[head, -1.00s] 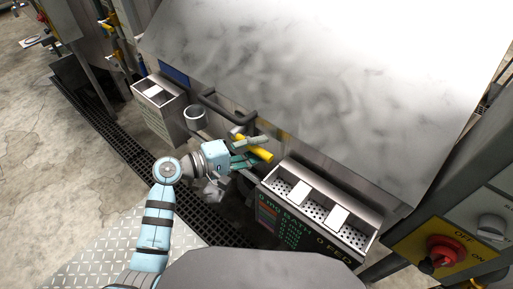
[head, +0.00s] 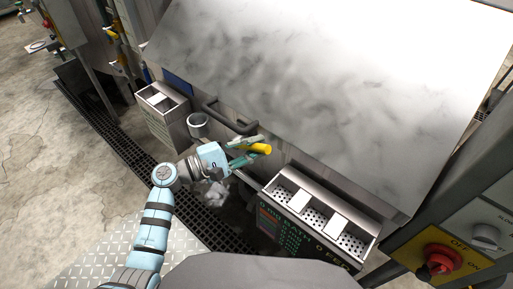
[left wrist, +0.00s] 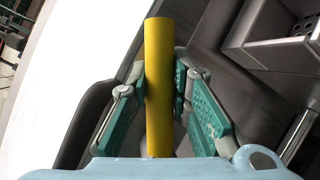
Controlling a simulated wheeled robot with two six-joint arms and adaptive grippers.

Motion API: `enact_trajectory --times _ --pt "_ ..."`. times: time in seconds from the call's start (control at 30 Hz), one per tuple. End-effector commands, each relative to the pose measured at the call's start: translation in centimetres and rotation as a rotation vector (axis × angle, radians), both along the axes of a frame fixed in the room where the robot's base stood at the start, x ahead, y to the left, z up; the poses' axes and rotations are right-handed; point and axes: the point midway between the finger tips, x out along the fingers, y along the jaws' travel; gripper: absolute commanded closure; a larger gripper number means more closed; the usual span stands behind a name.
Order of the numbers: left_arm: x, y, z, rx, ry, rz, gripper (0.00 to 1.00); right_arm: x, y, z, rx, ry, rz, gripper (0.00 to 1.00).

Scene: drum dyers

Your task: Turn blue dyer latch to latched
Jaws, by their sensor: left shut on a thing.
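The latch handle is a yellow bar (head: 256,148) on the front of the large grey dyer (head: 300,80), below its sloping lid. In the left wrist view the yellow latch handle (left wrist: 158,90) runs upright between the green finger pads. My left gripper (head: 243,152) is shut on it, and it also fills the lower left wrist view (left wrist: 162,105). The latch's pivot is hidden behind the fingers. My right gripper is not in view.
A dark bar handle (head: 229,117) sits just above the gripper. A red knob (head: 441,259) on a yellow panel is at the far right.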

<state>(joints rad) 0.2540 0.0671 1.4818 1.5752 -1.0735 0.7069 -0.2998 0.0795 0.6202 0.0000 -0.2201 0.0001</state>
Motion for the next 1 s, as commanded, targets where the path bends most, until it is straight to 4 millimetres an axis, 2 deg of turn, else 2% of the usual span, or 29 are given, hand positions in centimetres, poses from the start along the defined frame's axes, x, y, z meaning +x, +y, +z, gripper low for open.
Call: enact_trajectory --times 0.03,0.17,0.53,0.83,1.0 --pt "0.0 0.0 -0.1 0.001 0.002 0.000 0.80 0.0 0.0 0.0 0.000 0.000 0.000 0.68" --pt "0.0 0.0 -0.1 0.002 0.001 0.000 0.60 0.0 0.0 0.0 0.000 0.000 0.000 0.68" --pt "-0.2 0.5 -0.1 0.002 -0.002 0.002 0.60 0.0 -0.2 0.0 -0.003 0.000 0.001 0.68" --pt "-3.0 5.3 -0.4 0.008 0.002 0.001 0.60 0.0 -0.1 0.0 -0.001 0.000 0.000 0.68" --pt "-4.0 6.9 -0.4 0.004 0.001 0.001 0.60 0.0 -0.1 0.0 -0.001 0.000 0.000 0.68"
